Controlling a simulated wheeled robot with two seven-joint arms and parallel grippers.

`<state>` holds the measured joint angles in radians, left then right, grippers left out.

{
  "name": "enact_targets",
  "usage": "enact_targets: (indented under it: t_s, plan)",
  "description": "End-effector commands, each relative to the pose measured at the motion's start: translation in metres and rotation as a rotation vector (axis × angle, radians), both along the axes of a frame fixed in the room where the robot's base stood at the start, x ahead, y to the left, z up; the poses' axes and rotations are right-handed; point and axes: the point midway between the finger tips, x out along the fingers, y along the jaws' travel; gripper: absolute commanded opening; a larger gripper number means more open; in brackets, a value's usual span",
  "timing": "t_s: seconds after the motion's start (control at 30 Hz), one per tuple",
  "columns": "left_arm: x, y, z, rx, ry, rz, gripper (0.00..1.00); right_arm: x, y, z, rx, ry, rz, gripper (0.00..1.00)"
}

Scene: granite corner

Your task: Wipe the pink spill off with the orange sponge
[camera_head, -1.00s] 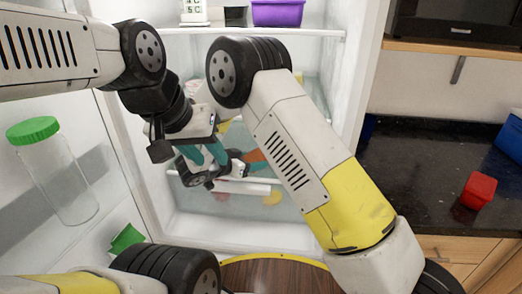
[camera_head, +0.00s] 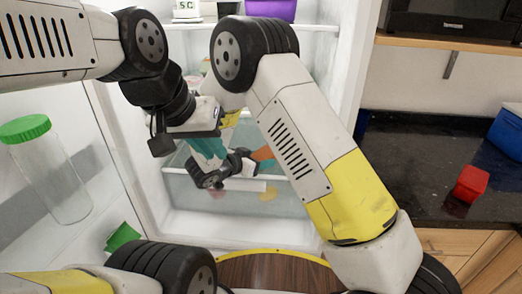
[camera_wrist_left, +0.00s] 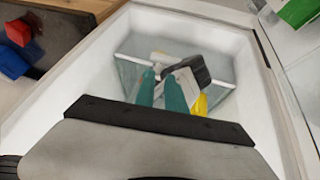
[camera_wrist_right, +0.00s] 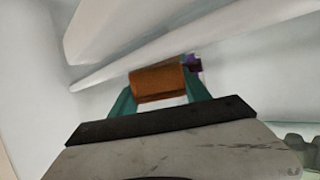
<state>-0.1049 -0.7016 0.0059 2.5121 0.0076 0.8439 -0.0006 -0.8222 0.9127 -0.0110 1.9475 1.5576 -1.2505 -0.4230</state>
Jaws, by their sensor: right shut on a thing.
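The orange sponge (camera_wrist_right: 157,83) is held between the teal fingers of my right gripper (camera_wrist_right: 158,95), inside the white fridge. In the head view a bit of the sponge (camera_head: 263,153) shows beside my right gripper (camera_head: 246,160), near a glass shelf. My left gripper (camera_head: 208,148) points down into the fridge just left of the right one. In the left wrist view its fingers (camera_wrist_left: 160,88) stand a narrow gap apart with nothing seen between them. I cannot make out the pink spill clearly; a faint pinkish patch (camera_head: 217,191) shows low behind the clear front.
A purple container (camera_head: 270,9) stands on the upper shelf. A clear jar with a green lid (camera_head: 24,129) and a green item (camera_head: 122,236) are at the left, on the door side. A red container (camera_head: 470,183) sits on the dark counter. Fridge walls and shelves close in around both arms.

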Motion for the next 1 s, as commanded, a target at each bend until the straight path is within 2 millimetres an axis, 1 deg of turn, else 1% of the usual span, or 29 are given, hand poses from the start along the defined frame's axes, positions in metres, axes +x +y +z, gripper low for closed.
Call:
enact_targets:
  t_s: [0.03,0.3,0.57,0.7,0.83,1.0]
  plan:
    - [0.011,0.003,0.008,0.003,-0.042,0.008,0.36,-0.010,-0.001,-0.006,-0.002,0.022,0.006,0.18]
    - [0.011,0.003,0.008,-0.001,-0.041,0.011,0.36,-0.009,-0.024,-0.003,-0.002,0.020,0.003,0.18]
    - [0.011,0.003,0.007,-0.003,-0.039,0.014,0.36,-0.007,-0.035,-0.001,-0.002,0.015,0.002,0.18]
    - [0.012,0.008,0.007,0.001,-0.041,0.026,0.36,-0.007,-0.046,0.000,-0.004,0.014,0.001,0.18]
    - [0.012,0.006,0.008,0.000,-0.043,0.020,0.36,-0.007,-0.056,0.001,-0.006,0.014,0.004,0.18]
    - [0.012,0.005,0.008,-0.001,-0.045,0.019,0.36,-0.007,-0.060,0.001,-0.007,0.014,0.007,0.18]
